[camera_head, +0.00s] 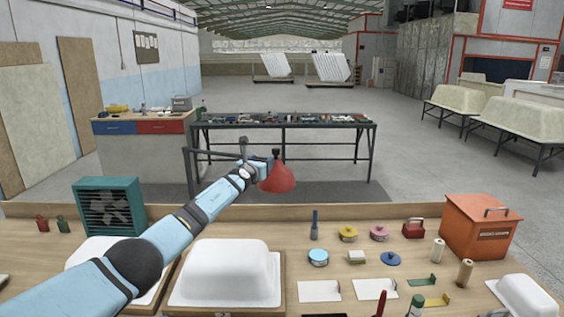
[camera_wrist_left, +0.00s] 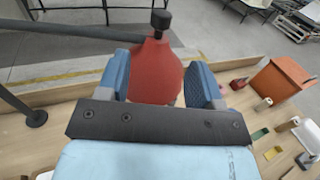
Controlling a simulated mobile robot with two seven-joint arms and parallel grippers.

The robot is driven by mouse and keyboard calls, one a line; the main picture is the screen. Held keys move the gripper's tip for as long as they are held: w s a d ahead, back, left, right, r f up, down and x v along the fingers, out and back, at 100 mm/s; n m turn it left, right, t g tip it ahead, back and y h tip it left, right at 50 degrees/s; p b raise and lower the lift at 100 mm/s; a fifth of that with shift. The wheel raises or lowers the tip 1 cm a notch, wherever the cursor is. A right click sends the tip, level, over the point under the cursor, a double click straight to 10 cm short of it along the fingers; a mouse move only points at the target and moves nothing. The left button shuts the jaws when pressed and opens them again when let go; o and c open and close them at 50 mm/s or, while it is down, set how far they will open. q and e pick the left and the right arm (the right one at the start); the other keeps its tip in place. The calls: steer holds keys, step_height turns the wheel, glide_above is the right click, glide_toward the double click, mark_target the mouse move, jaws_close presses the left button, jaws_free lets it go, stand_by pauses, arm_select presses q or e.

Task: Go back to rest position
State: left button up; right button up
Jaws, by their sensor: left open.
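My left arm reaches from the lower left over the workbench, and its gripper (camera_head: 262,172) is at the bench's far side. The gripper is open. In the left wrist view its two blue fingers (camera_wrist_left: 158,82) stand on either side of a red cone-shaped lamp shade (camera_wrist_left: 155,72) with a black knob on top. The red shade also shows in the head view (camera_head: 279,179), just beyond the gripper. Whether the fingers touch the shade cannot be told. My right gripper is not in view.
A dark lamp arm (camera_wrist_left: 95,30) runs left from the shade. The wooden workbench (camera_head: 330,270) carries white tub moulds (camera_head: 232,270), a teal fan box (camera_head: 110,206), an orange toolbox (camera_head: 480,226) and several small tools and tins. A dark table (camera_head: 285,125) stands beyond.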

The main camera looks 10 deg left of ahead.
arm_select(q)
steer(key=s+d+f+n+h, duration=0.1)
steer(key=s+d+f+n, duration=0.25)
steer(key=f, duration=0.45)
steer(key=s+d+f+n, duration=0.2)
steer(key=s+d+f, duration=0.25)
steer(key=f, duration=0.45)
steer(key=s+d+f+n+g, duration=0.1)
steer(key=s+f+n, duration=0.3)
steer(key=s+f, duration=0.2)
steer(key=s+d+f+n+g, duration=0.1)
steer(key=s+f+n, duration=0.4)
steer(key=s, duration=0.6)
steer(key=s+d+f+n+g+p, duration=0.1)
steer(key=s+d+f+n, duration=0.1)
steer(key=s+f+n, duration=0.3)
steer(key=shift+s+d+f, duration=0.2)
steer(key=shift+s+f, duration=1.4)
steer(key=shift+s, duration=0.3)
steer(key=s+a+n+g, duration=0.1)
steer(key=s+n, duration=0.6)
steer(key=s, duration=0.9)
steer(key=s+a+f+n+g, duration=0.1)
steer(key=s+n, duration=0.7)
steer(key=s, duration=0.9)
steer(key=shift+s+f+g, duration=0.15)
steer(key=shift+s+g, duration=0.1)
steer(key=shift+g, duration=0.65)
